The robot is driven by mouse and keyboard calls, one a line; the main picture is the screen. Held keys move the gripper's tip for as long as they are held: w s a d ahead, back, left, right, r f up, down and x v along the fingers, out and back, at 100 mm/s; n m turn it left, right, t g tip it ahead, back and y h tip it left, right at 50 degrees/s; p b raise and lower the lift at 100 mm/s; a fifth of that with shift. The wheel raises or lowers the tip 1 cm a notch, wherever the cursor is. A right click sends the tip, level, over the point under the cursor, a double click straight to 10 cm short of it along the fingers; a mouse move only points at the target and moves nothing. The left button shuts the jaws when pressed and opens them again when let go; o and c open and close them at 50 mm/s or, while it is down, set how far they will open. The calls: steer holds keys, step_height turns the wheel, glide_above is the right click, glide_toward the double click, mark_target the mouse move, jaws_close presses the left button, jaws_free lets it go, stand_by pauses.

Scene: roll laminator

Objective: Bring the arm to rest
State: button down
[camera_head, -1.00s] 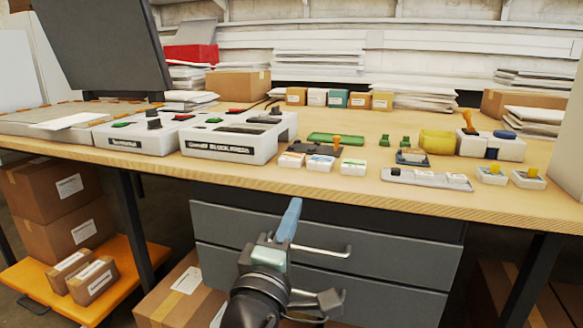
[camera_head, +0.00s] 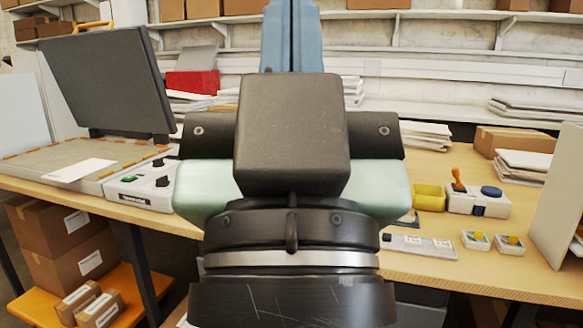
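My gripper (camera_head: 291,35) is raised close to the camera, in the middle of the view. Its two blue fingers point up and lie side by side with no clear gap, and nothing shows between them. The fingertips run past the top edge of the picture. The dark gripper body and wrist stand in front of the wooden table (camera_head: 520,262) and hide its middle, including most of the machines and small items there.
At left are a dark raised panel (camera_head: 105,80) and a grey control unit (camera_head: 140,188). Cartons (camera_head: 75,246) stand below left.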

step_height(320, 180, up, 19)
steer(key=p, duration=1.6)
steer(key=shift+p, duration=0.3)
